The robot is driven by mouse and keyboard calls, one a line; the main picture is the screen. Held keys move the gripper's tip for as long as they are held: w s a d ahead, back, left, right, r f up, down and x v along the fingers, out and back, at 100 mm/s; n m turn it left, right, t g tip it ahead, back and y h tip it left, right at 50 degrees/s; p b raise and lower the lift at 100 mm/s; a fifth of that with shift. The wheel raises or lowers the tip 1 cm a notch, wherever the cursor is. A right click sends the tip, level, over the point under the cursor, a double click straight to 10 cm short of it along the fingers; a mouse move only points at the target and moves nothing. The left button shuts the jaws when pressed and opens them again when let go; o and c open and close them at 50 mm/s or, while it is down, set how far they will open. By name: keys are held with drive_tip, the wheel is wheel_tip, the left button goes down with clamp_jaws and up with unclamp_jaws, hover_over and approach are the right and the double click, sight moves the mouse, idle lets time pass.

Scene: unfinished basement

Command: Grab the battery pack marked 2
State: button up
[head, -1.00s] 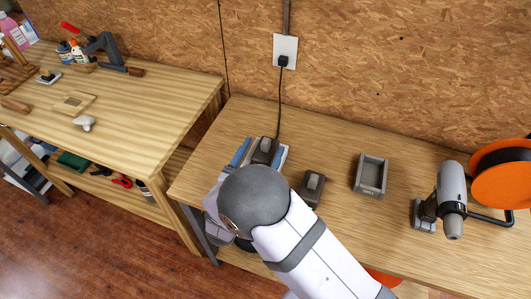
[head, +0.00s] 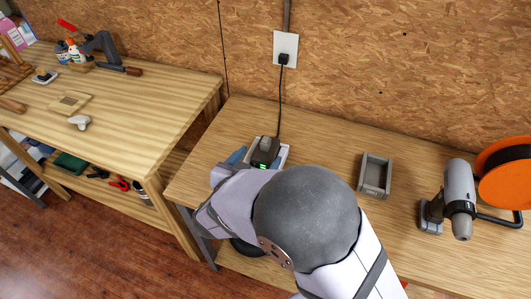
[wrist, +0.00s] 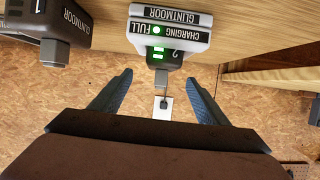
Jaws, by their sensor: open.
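The battery pack marked 2 (wrist: 174,59) is dark and sits in the grey charger (wrist: 170,37), which is labelled GLINTMOOR, CHARGING and FULL. Green lights glow there. In the head view the dark pack (head: 264,149) stands on the charger (head: 283,154) on the right bench. My gripper (wrist: 160,78) is open and empty. Its blue-grey fingers point towards the pack marked 2, with their tips apart on either side. The head view shows little of them.
The charger's cord runs up to a wall outlet (head: 285,50). A separate bench (head: 130,110) with tools stands at the left.

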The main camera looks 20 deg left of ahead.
sight(263, 149)
drive_tip(key=shift+x, duration=0.95)
drive_tip(key=shift+p+x, duration=0.55)
drive_tip(key=shift+x, duration=2.15)
drive_tip(key=shift+a, duration=0.15)
drive_tip(key=c, duration=1.6)
drive_tip(key=shift+r, duration=5.1)
drive_tip(key=shift+c, duration=0.2)
